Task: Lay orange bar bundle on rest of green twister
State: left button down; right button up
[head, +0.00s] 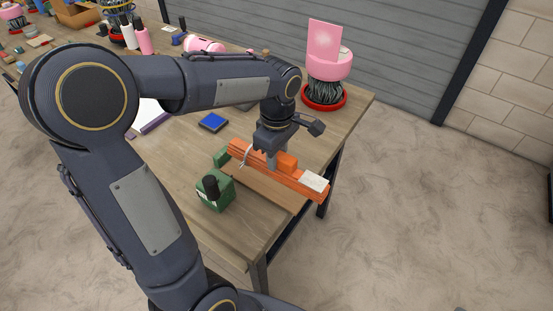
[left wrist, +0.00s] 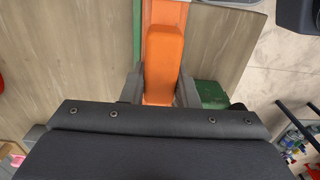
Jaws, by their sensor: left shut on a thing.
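The orange bar bundle (head: 308,188) is long, with a pale tie near its left end, a raised orange block in the middle and a white label at its right end. My left gripper (head: 272,163) is shut on the raised block, which shows between the fingers in the left wrist view (left wrist: 162,62). The green twister (head: 215,191), a green box with a black knob, stands at the near left of the bundle. A smaller green part (head: 221,157) shows by the bundle's left end. Whether the bundle touches anything below cannot be told. My right gripper is not in view.
A brown board-like surface (head: 256,187) lies under the bundle. The wooden table (head: 345,112) ends just right of it. A blue pad (head: 213,122) lies behind, and a pink-topped item on a red base (head: 325,97) stands at the far corner.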

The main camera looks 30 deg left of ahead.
aim_at(277, 173)
pick_arm(q)
jog(key=shift+w+a+f+b, duration=0.1)
jog(key=shift+w+f+b, duration=0.05)
jog(key=shift+f, duration=0.45)
jog(key=shift+w+a+f+b, duration=0.1)
jog(key=shift+w+f+b, duration=0.05)
jog(key=shift+f, duration=0.45)
jog(key=shift+r, duration=0.1)
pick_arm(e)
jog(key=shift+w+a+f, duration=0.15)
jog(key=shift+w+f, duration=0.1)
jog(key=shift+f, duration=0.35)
pick_arm(q)
jog(key=shift+s, duration=0.1)
